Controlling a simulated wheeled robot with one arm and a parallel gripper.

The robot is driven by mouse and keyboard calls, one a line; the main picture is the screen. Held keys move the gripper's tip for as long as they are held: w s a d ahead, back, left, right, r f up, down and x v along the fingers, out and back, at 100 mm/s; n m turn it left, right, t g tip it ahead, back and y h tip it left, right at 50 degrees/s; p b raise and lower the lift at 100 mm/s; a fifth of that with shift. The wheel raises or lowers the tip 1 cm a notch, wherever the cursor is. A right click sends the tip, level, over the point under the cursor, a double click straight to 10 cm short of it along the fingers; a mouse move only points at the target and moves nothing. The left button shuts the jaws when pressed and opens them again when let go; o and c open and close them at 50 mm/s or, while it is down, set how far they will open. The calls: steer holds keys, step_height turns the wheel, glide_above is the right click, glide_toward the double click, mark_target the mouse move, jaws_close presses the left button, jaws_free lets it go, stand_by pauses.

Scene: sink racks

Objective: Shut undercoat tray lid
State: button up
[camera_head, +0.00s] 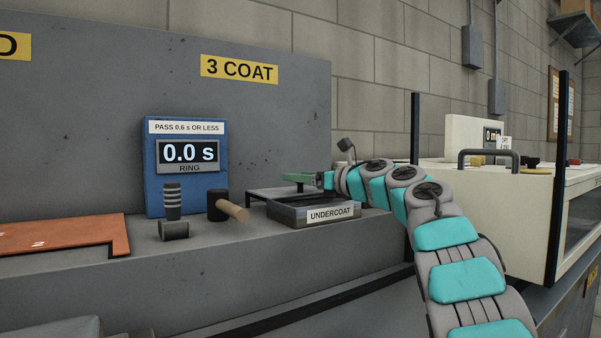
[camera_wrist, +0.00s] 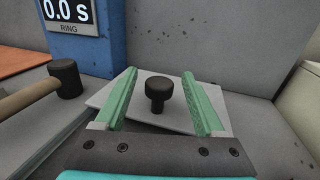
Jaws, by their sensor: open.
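The undercoat tray (camera_head: 287,213) is a dark, shallow box with a white UNDERCOAT label (camera_head: 331,214) on its front. In the wrist view a pale grey plate with a black knob (camera_wrist: 158,92) looks like its lid (camera_wrist: 180,120). My gripper (camera_head: 292,177) is over the back of the tray, above a thin dark edge. Its green fingers are open, one on each side of the knob in the wrist view (camera_wrist: 159,74). I see no clear contact with the knob. The arm hides part of the tray's right side, and the lid's seating cannot be told.
A blue timer box (camera_head: 186,185) reading 0.0 s stands left of the tray. A grey back wall panel (camera_head: 290,115) rises behind. A cream machine (camera_head: 515,200) stands right.

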steer(key=shift+w+a, duration=0.15)
steer(key=shift+c, duration=0.3)
jaws_close()
steer(key=shift+r, duration=0.1)
stand_by(1.0)
